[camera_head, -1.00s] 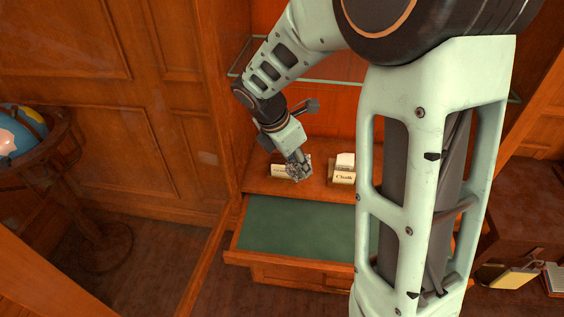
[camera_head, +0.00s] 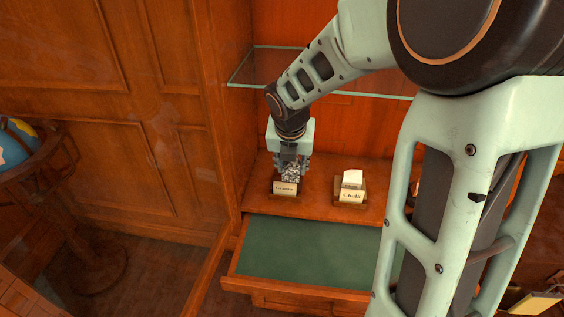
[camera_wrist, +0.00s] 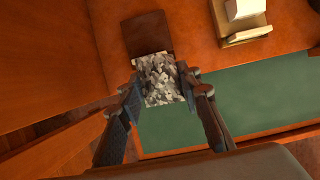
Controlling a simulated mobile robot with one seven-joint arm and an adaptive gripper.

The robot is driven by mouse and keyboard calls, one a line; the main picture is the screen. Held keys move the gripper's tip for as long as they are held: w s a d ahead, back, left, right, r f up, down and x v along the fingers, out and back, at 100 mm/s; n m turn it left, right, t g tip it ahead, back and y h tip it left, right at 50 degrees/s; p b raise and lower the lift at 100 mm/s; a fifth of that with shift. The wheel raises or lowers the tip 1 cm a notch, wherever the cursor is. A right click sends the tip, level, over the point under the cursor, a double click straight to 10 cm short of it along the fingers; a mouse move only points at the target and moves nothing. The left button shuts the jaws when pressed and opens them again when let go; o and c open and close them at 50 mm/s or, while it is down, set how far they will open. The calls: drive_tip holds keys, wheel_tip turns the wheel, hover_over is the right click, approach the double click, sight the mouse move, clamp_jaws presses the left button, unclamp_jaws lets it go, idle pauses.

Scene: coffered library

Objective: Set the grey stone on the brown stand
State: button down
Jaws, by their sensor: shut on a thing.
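The grey speckled stone (camera_head: 291,173) is between the fingers of my gripper (camera_head: 291,168), which points down over the wooden shelf. In the wrist view the stone (camera_wrist: 160,78) is clasped between both fingertips (camera_wrist: 163,90). The small brown stand (camera_head: 285,194) with a cream label lies just below the stone. In the wrist view the brown stand (camera_wrist: 147,33) shows past the stone's far edge, and the stone overlaps its near end. I cannot tell whether the stone touches the stand.
A second stand (camera_head: 351,200), labelled Chalk, holds a white block (camera_head: 352,178) to the right. A green-lined open drawer (camera_head: 305,250) juts out below the shelf. A glass shelf (camera_head: 330,87) is above, behind my arm. A wooden side panel (camera_head: 225,150) stands close on the left.

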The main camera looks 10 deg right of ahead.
drive_tip(key=w+f, duration=0.1)
drive_tip(key=w, duration=0.2)
drive_tip(key=w+f, duration=0.1)
drive_tip(key=w, duration=0.1)
drive_tip(key=shift+w+d+f, duration=0.15)
drive_tip(key=shift+f, duration=0.2)
drive_tip(key=w+f, duration=0.2)
drive_tip(key=w+f+b, duration=0.1)
drive_tip(key=w+f, duration=0.1)
drive_tip(key=shift+d+f, duration=0.15)
drive_tip(key=shift+f, duration=0.25)
drive_tip(key=shift+s+b+x, duration=0.2)
drive_tip(key=shift+b+x, duration=0.05)
drive_tip(key=shift+x, duration=0.65)
drive_tip(key=shift+s+b+x, duration=0.15)
drive_tip(key=shift+b+x, duration=0.05)
drive_tip(key=shift+x, duration=0.65)
drive_tip(key=shift+f, duration=0.3)
drive_tip(key=c, duration=1.4)
unclamp_jaws()
